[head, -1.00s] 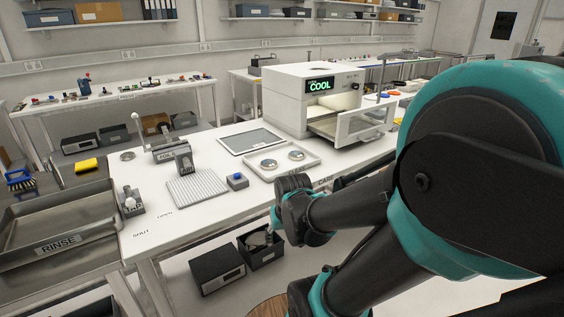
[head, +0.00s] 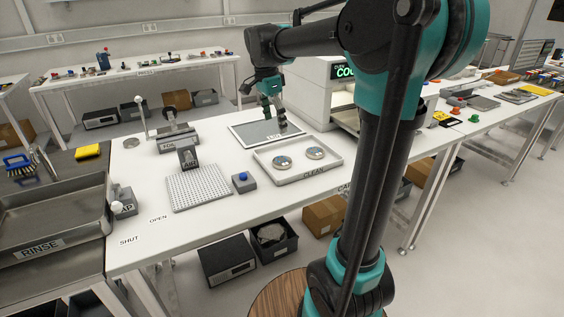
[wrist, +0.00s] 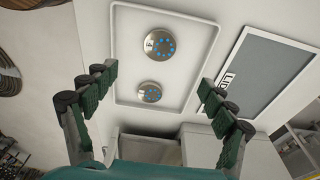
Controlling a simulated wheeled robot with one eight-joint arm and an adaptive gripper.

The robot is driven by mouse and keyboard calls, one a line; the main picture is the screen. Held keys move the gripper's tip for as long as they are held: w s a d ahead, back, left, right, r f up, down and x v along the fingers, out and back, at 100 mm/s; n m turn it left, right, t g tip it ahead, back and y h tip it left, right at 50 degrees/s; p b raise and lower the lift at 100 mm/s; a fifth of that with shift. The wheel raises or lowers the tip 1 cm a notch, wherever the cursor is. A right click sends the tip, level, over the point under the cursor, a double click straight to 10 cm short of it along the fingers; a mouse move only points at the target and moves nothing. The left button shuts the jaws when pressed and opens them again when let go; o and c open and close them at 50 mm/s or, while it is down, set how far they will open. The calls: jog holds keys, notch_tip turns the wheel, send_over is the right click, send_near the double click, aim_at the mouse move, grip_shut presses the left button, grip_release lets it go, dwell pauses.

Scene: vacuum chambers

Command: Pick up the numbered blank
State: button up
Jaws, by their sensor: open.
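Two round metal blanks lie flat in the white CLEAN tray (head: 262,172). The left blank (head: 282,162) is the upper one in the wrist view (wrist: 168,40) and shows a dark character and a ring of blue dots. The right blank (head: 315,153) is the lower one in the wrist view (wrist: 150,92); it shows blue dots, and I can make out no character on it. My gripper (head: 274,120) is open and empty, above and behind the tray, over the grey LID plate's edge. In the wrist view its fingers (wrist: 155,82) are spread either side of the tray.
The grey LID plate (head: 262,134) lies behind the tray. The white COOL oven (head: 345,115) stands to its right. A perforated plate (head: 200,188) and a blue-button box (head: 244,181) sit to the left. The bench front near the SHUT and OPEN labels is clear.

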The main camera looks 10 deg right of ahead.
aim_at(282, 161)
jog(key=f, duration=0.4)
jog(key=d+f, duration=0.1)
jog(key=f, duration=0.4)
jog(key=d+f, duration=0.1)
jog(key=f, duration=0.4)
jog(key=shift+w+d+f, duration=0.15)
jog(key=shift+w+f, duration=0.05)
jog(key=shift+w, duration=0.15)
jog(key=shift+c, duration=0.3)
jog(key=c, duration=1.6)
